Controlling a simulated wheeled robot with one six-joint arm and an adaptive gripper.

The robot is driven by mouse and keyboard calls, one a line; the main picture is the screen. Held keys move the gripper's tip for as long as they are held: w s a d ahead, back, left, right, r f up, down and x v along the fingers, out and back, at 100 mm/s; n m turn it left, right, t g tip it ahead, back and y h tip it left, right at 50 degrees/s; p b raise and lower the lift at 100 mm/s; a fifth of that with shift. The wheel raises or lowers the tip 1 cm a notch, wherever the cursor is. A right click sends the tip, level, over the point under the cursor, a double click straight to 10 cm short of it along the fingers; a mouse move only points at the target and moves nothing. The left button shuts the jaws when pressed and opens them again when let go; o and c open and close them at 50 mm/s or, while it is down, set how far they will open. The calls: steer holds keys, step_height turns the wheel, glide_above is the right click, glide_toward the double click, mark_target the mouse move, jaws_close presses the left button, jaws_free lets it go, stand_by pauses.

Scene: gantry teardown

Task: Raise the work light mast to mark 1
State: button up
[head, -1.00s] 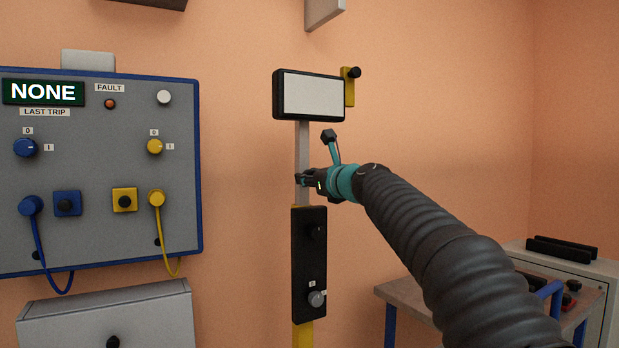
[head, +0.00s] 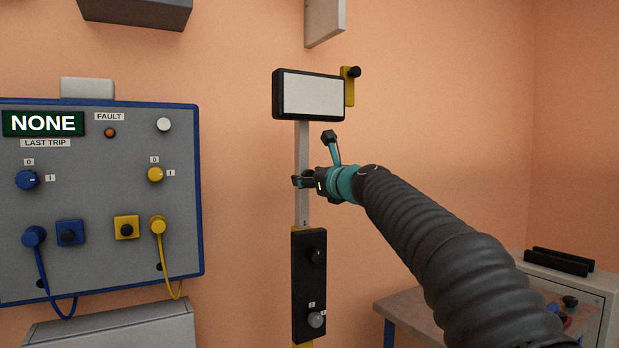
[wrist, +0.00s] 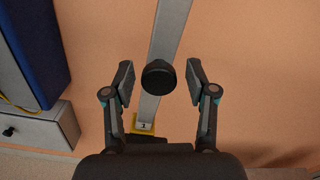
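The work light (head: 312,96) is a white panel in a black frame on top of a grey mast (head: 302,145). The mast runs down into a yellow and black lower housing (head: 309,285). A small "1" mark (head: 305,223) shows just above the black plate; it also shows at the yellow collar in the wrist view (wrist: 143,126). My gripper (head: 298,181) is at the mast, below the light. In the wrist view my gripper (wrist: 160,80) is open, its fingers on either side of a round black knob (wrist: 160,77) in front of the mast, with gaps visible.
A black knob (head: 316,255) and a grey knob (head: 316,320) are on the housing. A yellow bracket (head: 349,87) is beside the light. A grey wall piece (head: 324,20) hangs above. A control panel (head: 110,190) is at left, a bench (head: 405,308) at lower right.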

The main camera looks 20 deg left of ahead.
steer(key=shift+s, duration=0.1)
steer(key=v, duration=1.2)
stand_by(0.4)
